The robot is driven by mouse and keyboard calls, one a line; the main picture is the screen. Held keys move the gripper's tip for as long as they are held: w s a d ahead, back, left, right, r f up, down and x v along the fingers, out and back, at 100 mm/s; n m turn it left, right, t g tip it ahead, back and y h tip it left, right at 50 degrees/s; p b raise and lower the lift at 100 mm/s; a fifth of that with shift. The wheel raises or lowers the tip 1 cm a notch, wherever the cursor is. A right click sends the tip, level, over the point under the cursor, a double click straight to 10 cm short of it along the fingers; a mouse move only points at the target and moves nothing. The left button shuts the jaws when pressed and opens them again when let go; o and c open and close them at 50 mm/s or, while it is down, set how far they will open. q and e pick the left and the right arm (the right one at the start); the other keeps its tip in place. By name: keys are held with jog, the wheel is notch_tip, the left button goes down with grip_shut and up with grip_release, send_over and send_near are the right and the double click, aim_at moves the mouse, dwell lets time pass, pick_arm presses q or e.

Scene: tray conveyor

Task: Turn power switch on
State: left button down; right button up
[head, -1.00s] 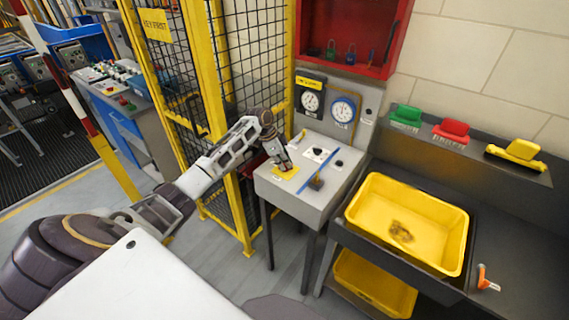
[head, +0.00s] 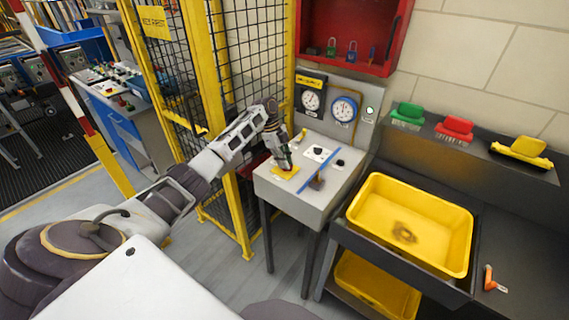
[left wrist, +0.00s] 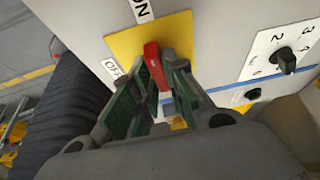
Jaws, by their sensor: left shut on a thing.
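The power switch has a red handle (left wrist: 154,66) on a yellow plate (left wrist: 122,45), with ON printed above and OFF at the left in the left wrist view. The handle's visible end points up toward the ON label. My left gripper (left wrist: 160,82) is shut on the red handle, its green-padded fingers at both sides of it. In the head view my left gripper (head: 284,165) is over the yellow plate (head: 286,173) on the grey control box (head: 308,203), and hides most of the handle. My right gripper is not in view.
A numbered dial (left wrist: 285,60) sits right of the switch. A blue bar (head: 321,165) crosses the box top. Two gauges stand behind, with a small bright indicator (head: 369,110). A yellow mesh fence (head: 243,215) is close at left, a yellow bin (head: 455,252) at right.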

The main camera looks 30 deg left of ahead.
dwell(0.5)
pick_arm(q)
jog(key=c, duration=1.4)
grip_release()
jog(key=shift+c, duration=0.2)
jog(key=v, duration=1.2)
